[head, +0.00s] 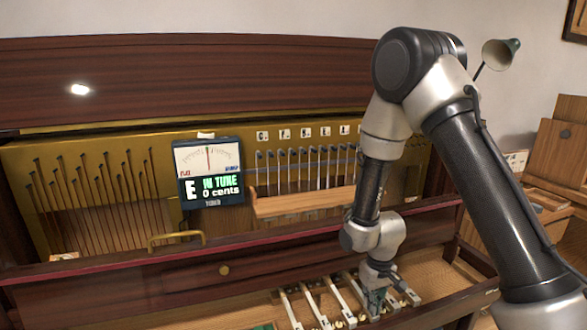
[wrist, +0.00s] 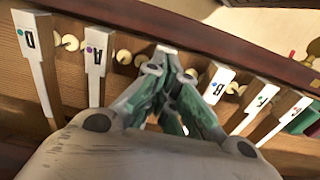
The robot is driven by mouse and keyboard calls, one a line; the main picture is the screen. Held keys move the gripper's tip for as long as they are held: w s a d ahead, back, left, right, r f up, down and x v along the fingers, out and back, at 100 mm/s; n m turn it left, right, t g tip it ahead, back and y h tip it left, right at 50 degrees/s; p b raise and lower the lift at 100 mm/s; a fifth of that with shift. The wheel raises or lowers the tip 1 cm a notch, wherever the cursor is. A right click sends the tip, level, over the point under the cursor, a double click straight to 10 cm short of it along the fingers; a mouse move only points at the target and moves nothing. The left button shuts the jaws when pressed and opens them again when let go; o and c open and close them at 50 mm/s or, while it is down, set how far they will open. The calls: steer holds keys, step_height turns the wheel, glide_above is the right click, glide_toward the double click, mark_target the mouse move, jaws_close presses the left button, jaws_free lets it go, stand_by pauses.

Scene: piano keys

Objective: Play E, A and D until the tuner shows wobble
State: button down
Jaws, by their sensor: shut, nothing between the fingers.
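The tuner (head: 208,172) stands on the piano's front in the head view. Its screen reads E, IN TUNE and 0 cents, and its needle is near the centre. My gripper (head: 375,300) is shut and empty, pointing down among the white keys; it also shows in the wrist view (wrist: 167,75). Its fingers cover most of one key, and I cannot tell whether they touch it. In the wrist view, a key whose label looks like D (wrist: 37,62) and one like A (wrist: 97,62) lie left of the fingers. Several labelled keys (wrist: 217,85) lie right; their small letters are unclear.
A dark wooden rail (head: 120,280) with a red top edge runs behind the keys. Strings and pins (head: 100,195) fill the open piano behind it. A brass handle (head: 176,239) sticks up at the rail. A lamp (head: 500,53) and wooden boxes (head: 560,140) are at the right.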

step_height(320, 180, up, 10)
stand_by(0.5)
stand_by(2.0)
steer(key=s+d+r+m+t, duration=0.1)
steer(key=s+d+r, duration=0.4)
steer(key=r, duration=0.3)
steer(key=s+d+r+m+t, duration=0.1)
steer(key=s+d+r+t, duration=0.1)
steer(key=s+d+r, duration=0.3)
steer(key=s+d+r+m+t, duration=0.1)
steer(key=s+d+r, duration=0.4)
steer(key=s+r, duration=0.4)
step_height(320, 180, up, 4)
steer(key=shift+r+m, duration=0.25)
steer(key=shift+m, duration=0.05)
steer(key=shift+a, duration=0.1)
